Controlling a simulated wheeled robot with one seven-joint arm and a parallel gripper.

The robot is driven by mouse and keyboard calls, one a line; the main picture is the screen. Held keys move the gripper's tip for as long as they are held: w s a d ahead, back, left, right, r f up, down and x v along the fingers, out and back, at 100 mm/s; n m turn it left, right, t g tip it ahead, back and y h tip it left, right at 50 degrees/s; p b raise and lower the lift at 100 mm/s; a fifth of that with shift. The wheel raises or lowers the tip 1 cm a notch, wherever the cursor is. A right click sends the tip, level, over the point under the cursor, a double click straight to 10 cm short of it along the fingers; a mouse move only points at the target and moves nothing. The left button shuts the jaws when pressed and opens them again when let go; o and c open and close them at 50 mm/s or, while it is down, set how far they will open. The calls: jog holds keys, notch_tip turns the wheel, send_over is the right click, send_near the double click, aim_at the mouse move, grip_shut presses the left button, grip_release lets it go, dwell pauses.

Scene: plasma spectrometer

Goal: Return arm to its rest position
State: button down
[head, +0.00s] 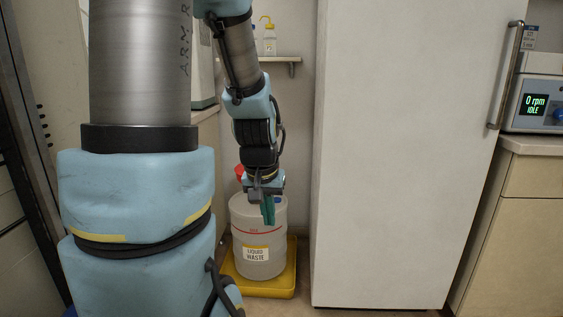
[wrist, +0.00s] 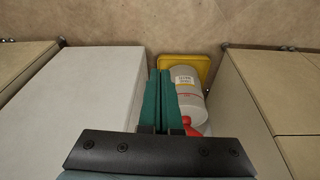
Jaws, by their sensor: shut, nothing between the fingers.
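My gripper (head: 268,212) points down with its teal fingers in front of the liquid waste container in the head view. In the wrist view my gripper (wrist: 160,78) shows its two teal fingers side by side, shut with nothing between them. My arm reaches down from the top of the head view, bent at several joints. The white liquid waste container (head: 259,270) stands upright; it also shows in the wrist view (wrist: 184,82), right beside the fingers. Whether the fingers touch it I cannot tell.
The container stands in a yellow tray (head: 285,290) on the floor. A tall white cabinet (head: 400,160) with a handle is close on the right. A small shelf (head: 280,59) holds bottles behind my arm.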

jog(key=s+a+n+g, duration=0.1)
jog(key=s+a, duration=0.3)
jog(key=s, duration=0.2)
notch_tip(320, 180, up, 17)
jog(key=p, duration=1.8)
jog(key=shift+w+y, duration=0.3)
jog(key=shift+w, duration=0.05)
